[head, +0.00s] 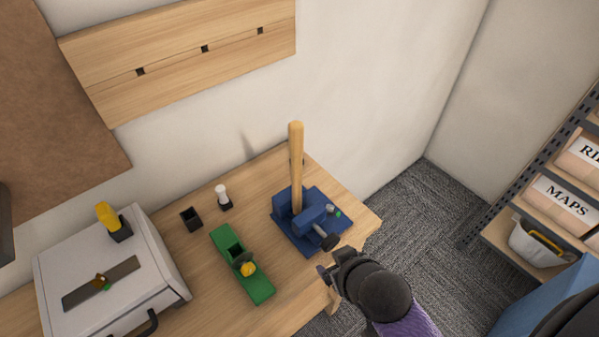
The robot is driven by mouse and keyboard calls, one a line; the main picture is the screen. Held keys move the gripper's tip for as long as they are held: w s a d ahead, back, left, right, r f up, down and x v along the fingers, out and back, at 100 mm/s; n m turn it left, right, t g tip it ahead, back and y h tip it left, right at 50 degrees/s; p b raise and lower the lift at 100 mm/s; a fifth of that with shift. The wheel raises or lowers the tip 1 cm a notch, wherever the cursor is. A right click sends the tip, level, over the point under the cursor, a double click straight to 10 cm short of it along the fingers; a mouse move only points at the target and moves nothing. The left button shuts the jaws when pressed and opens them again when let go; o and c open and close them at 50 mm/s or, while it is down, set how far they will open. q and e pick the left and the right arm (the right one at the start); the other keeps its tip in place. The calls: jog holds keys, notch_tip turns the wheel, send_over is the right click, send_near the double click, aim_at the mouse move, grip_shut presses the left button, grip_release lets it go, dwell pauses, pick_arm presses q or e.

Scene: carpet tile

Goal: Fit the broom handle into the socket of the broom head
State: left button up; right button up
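A pale wooden rod, which looks like the broom handle (296,170), stands upright in a blue vise (309,238) at the table's right end. No broom head with bristles can be made out. My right gripper (330,275) is dark and comes in from below, just off the table's right edge, near the vise's lever. It appears apart from the handle, and its fingers are too small and dark to tell whether they are open or shut. My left gripper is not in view.
A green block tool with a yellow knob (250,290) lies on the table (197,272) left of the vise. A black cup (191,219) and a white-topped item (222,194) stand behind it. A light grey box (150,265) sits at left. Shelves (505,236) stand at right.

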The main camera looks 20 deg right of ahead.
aim_at(291, 127)
jog(key=w+a+r+t+y, duration=0.1)
jog(key=w+r+t, duration=0.4)
jog(key=r, duration=0.3)
jog(key=w+r+t+y, duration=0.2)
jog(key=w+r+t, duration=0.3)
jog(key=r, duration=0.3)
jog(key=shift+n, duration=0.4)
jog(key=w, duration=0.3)
jog(key=w+a, duration=0.1)
jog(key=w, duration=0.6)
jog(key=shift+a+r, duration=0.1)
jog(key=shift+a, duration=0.1)
jog(key=shift+c, duration=0.4)
grip_shut()
